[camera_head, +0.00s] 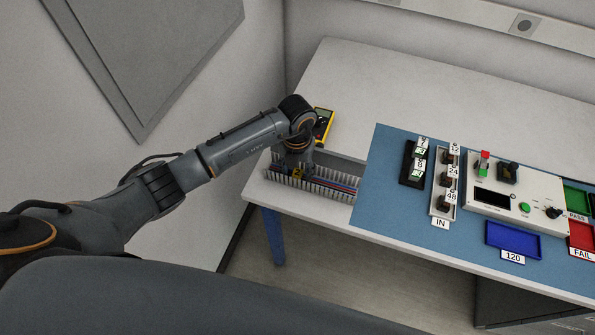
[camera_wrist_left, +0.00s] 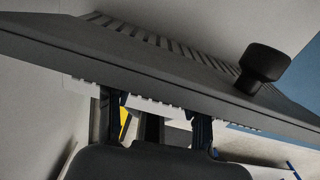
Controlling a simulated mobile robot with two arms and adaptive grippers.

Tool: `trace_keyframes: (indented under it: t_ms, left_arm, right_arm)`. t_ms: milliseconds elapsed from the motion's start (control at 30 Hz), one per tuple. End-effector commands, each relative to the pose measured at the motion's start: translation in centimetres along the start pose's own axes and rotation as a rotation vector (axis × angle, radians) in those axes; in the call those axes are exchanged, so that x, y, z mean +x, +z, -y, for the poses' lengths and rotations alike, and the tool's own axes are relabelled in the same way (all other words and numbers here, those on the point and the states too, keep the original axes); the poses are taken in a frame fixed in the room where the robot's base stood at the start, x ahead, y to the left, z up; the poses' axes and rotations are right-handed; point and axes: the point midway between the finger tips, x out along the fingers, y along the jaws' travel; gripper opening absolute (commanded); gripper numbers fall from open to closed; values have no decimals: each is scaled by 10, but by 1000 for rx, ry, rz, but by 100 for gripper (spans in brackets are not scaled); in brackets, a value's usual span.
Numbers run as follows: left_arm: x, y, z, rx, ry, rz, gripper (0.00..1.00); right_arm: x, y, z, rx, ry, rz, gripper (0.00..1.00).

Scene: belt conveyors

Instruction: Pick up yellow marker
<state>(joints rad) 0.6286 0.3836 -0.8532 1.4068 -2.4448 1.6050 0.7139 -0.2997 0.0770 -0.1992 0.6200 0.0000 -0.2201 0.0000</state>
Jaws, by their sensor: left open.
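My left gripper (camera_head: 299,168) points down over the white slotted wire duct (camera_head: 335,190) at the left end of the table. In the left wrist view its two dark fingers stand apart, with the open gripper (camera_wrist_left: 156,112) showing nothing clearly held between them. A small yellow patch (camera_head: 297,174) shows at the gripper in the head view; I cannot tell whether it is the yellow marker. A yellow strip (camera_wrist_left: 124,120) also shows by one finger in the left wrist view, too little to identify. No marker is clearly visible. My right gripper is not in view.
A yellow-edged meter (camera_head: 323,125) lies just behind my left wrist. A blue mat (camera_head: 390,200) to the right bears a control box (camera_head: 488,200), a blue tray (camera_head: 513,241) and a red tray (camera_head: 582,236). A dark slab (camera_wrist_left: 150,60) crosses the wrist view. The table's back is clear.

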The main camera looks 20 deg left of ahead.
Motion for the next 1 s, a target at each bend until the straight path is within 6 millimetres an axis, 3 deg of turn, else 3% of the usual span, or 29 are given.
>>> trace_keyframes:
  t_ms: [167,367,767,1000]
  left_arm:
    - [0,0,0,0,0,0,51]
    - [0,0,0,0,0,0,10]
    - [-2,0,0,0,-1,0,10]
    - [-22,2,0,2,-1,5,10]
  right_arm:
    - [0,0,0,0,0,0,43]
    - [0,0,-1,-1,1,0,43]
    - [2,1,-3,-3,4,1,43]
    - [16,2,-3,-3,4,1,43]
